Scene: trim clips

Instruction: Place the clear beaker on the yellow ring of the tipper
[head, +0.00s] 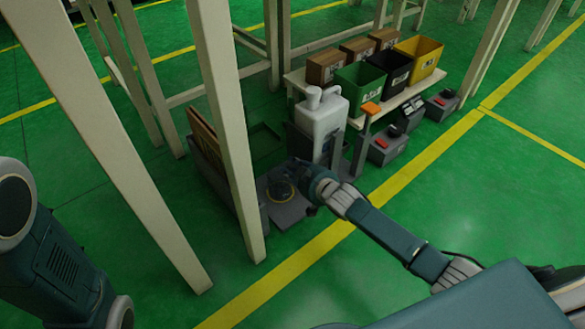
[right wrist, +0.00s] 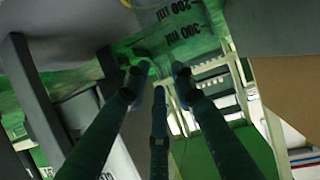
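The yellow ring (head: 268,196) lies on the low grey plate of the tipper (head: 287,213). A dark, see-through shape at the ring seems to be the clear beaker (head: 281,185); I cannot tell whether it rests there. My right gripper (head: 303,183) is just right of it, close or touching. In the right wrist view the beaker's wall with dark volume marks (right wrist: 187,32) fills the upper middle, behind the fingertips of the right gripper (right wrist: 159,80). The fingertips show apart, but their grip on the beaker is unclear. My left gripper is out of view.
A white jug (head: 322,120) stands on the tipper behind the ring. A pale post (head: 228,120) rises close left of it. A low table (head: 402,98) with bins and boxes is behind right. Green floor with a yellow line (head: 300,262) is clear in front.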

